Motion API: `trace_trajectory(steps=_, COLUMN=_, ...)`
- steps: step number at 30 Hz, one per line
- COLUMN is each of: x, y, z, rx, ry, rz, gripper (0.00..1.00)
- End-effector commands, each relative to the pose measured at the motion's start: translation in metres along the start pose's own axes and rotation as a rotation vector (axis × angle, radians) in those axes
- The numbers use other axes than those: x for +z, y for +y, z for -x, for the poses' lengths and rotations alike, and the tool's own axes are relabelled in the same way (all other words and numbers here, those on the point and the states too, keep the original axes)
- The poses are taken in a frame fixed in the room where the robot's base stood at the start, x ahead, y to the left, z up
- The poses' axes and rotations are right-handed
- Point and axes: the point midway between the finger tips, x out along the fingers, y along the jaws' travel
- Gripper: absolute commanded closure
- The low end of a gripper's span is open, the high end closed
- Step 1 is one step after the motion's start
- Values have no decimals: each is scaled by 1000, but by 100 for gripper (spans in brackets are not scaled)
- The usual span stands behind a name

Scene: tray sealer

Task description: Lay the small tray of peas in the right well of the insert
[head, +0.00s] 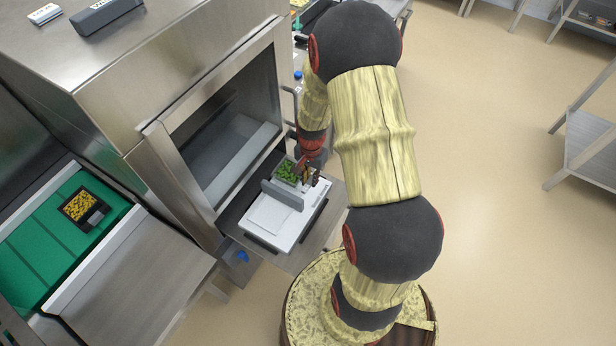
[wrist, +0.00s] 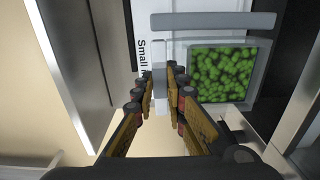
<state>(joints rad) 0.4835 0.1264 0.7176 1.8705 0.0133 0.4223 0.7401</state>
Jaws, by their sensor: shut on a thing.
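The small tray of peas (wrist: 223,74) has a grey rim and green contents. In the head view the peas (head: 287,172) show at the far end of the white insert (head: 268,222), beyond its grey bar. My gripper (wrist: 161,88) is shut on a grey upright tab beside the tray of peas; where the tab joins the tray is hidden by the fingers. In the head view my gripper (head: 308,171) is right of the peas. The tray looks level over the insert; whether it rests on the well floor cannot be told.
The grey bar (wrist: 213,20) crosses the insert close to the tray. The sealer's steel chamber (head: 225,140) stands open left of the insert. A green conveyor (head: 50,250) holds a black tray of yellow food (head: 80,205).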

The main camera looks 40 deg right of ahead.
Motion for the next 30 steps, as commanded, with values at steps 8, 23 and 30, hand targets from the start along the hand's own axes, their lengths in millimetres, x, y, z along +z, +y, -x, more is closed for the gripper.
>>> trace_trajectory(steps=8, x=0, y=0, z=-20, rx=0, ry=1, rz=0, gripper=100)
trace_trajectory(steps=23, x=0, y=0, z=-63, rx=0, ry=0, rz=0, gripper=100)
trace_trajectory(steps=30, x=0, y=0, z=-70, rx=-1, ry=1, rz=0, gripper=100)
